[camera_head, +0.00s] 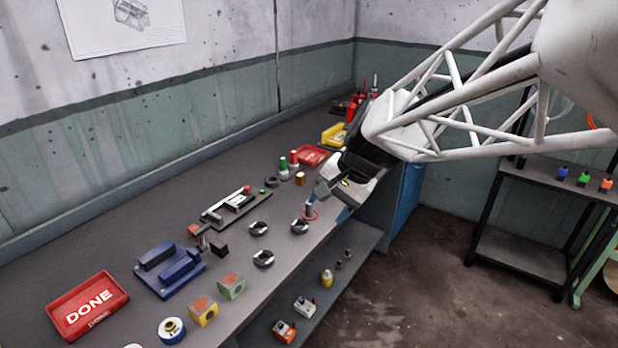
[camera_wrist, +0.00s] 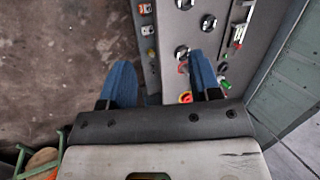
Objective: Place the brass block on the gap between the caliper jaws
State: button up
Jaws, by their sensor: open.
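A small brass-coloured block (camera_head: 299,178) stands on the bench beside green- and red-capped bottles.
Dark rings (camera_head: 263,259) lie in front of the caliper. A blue fixture (camera_head: 170,268), a red DONE tray (camera_head: 88,304) and coloured cubes (camera_head: 203,312) stand at the left. A red tray (camera_head: 310,156) and yellow bin (camera_head: 335,135) are behind the block. A lower shelf holds small items.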

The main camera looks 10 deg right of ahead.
jog(key=s+d+n+h, duration=0.2)
jog(key=s+n, duration=0.1)
jog(key=s, duration=0.6)
jog(key=s+d+n+h, duration=0.2)
jog(key=s+n, duration=0.2)
jog(key=s, duration=0.5)
jog(key=shift+s+f+h, duration=0.4)
jog(key=shift+f, duration=0.05)
jog(key=shift+o, duration=0.4)
jog(key=shift+d, duration=0.1)
